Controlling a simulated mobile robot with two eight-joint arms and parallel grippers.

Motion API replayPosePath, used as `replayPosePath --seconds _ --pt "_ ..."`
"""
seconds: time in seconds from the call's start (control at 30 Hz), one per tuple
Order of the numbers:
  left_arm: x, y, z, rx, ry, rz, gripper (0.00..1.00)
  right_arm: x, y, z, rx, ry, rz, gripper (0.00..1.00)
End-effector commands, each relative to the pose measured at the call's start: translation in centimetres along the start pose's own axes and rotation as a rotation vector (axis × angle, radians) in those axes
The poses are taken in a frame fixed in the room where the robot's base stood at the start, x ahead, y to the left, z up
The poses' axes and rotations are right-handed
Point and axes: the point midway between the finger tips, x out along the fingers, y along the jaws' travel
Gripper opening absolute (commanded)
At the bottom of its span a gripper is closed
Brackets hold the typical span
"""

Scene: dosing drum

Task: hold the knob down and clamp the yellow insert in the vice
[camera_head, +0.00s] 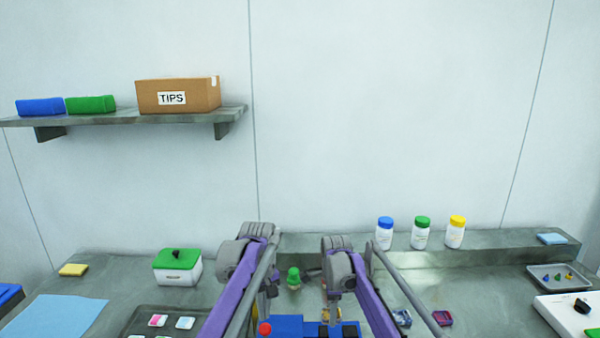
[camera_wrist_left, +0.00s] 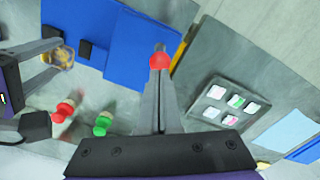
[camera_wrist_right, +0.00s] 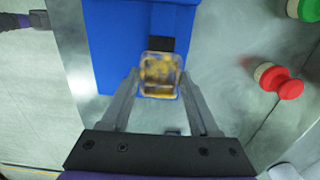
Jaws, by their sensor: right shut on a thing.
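The blue vice (camera_head: 290,326) stands at the bottom middle of the head view; it also shows in the left wrist view (camera_wrist_left: 135,50) and the right wrist view (camera_wrist_right: 112,50). Its red knob (camera_wrist_left: 160,61) is at the tips of my left gripper (camera_wrist_left: 160,72), whose fingers are together; I cannot tell how far down the knob is. My right gripper (camera_wrist_right: 160,88) is shut on the yellow insert (camera_wrist_right: 162,72), a clear-edged block with gold inside. The insert is beside a black jaw pad (camera_wrist_right: 160,45) of the vice; the exact gap is unclear.
A green-topped piece (camera_wrist_left: 103,122) and a red-topped piece (camera_wrist_left: 65,108) stand near the vice. A grey tray (camera_wrist_left: 222,105) with small coloured boxes lies beside it. A green-lidded box (camera_head: 177,267) is at the left, and several bottles (camera_head: 421,233) stand on the rear ledge.

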Motion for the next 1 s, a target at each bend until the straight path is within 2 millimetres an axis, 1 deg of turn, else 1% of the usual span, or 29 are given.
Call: replayPosePath --seconds 0.37,0.73,1.0 --pt "0.2 0.0 0.0 0.0 0.0 0.0 0.0 0.0 0.0 0.0 0.0 0.0 0.0 0.08" --pt "2.0 0.0 0.0 0.0 0.0 0.0 0.0 0.0 0.0 0.0 0.0 0.0 0.0 0.08" --pt "2.3 0.0 0.0 0.0 0.0 0.0 0.0 0.0 0.0 0.0 0.0 0.0 0.0 0.08"
